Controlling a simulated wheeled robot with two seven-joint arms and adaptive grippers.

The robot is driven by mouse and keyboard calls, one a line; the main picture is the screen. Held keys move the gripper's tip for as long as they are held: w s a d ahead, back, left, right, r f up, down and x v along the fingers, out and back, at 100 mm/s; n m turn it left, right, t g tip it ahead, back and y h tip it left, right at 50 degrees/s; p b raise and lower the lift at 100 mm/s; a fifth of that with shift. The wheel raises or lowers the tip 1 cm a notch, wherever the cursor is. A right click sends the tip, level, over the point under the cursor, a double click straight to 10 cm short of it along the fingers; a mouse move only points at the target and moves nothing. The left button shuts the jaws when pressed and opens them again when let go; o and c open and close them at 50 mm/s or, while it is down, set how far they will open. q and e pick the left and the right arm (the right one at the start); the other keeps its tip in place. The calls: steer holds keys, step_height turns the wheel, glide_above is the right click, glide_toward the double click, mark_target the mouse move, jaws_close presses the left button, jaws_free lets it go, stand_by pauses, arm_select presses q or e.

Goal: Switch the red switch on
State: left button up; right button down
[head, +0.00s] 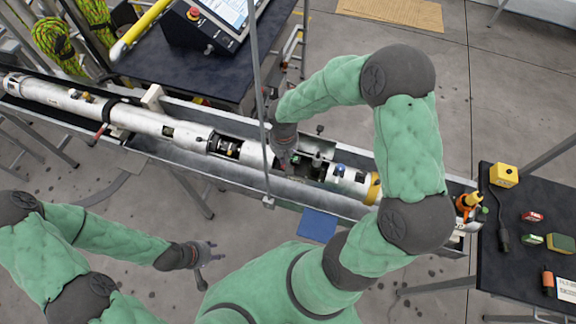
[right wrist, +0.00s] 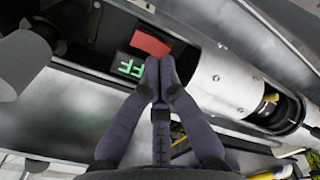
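The red switch (right wrist: 151,42) shows in the right wrist view as a red block in a dark recess of the metal tube. Next to it is a dark face with green lettering (right wrist: 130,68) that reads "FF", partly covered by my fingers. My right gripper (right wrist: 157,82) is shut, its fingertips together just below the red block; I cannot tell whether they touch it. In the head view my right gripper (head: 288,155) reaches down into the tube's opening, and the switch cannot be made out there. My left gripper (head: 208,254) is open and empty, in front of the tube's trough.
The long white tube (head: 150,121) lies in a metal trough across the view. A thin grey post (head: 259,90) rises close beside my right gripper. A dark table (head: 510,260) with small items stands at the right. A control panel (head: 220,25) stands behind.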

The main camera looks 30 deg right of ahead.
steer(key=shift+f+b, duration=1.1)
steer(key=shift+f, duration=0.1)
stand_by(1.3)
steer(key=shift+r, duration=0.1)
steer(key=shift+r+p, duration=2.5)
steer(key=shift+r, duration=1)
steer(key=shift+f, duration=0.1)
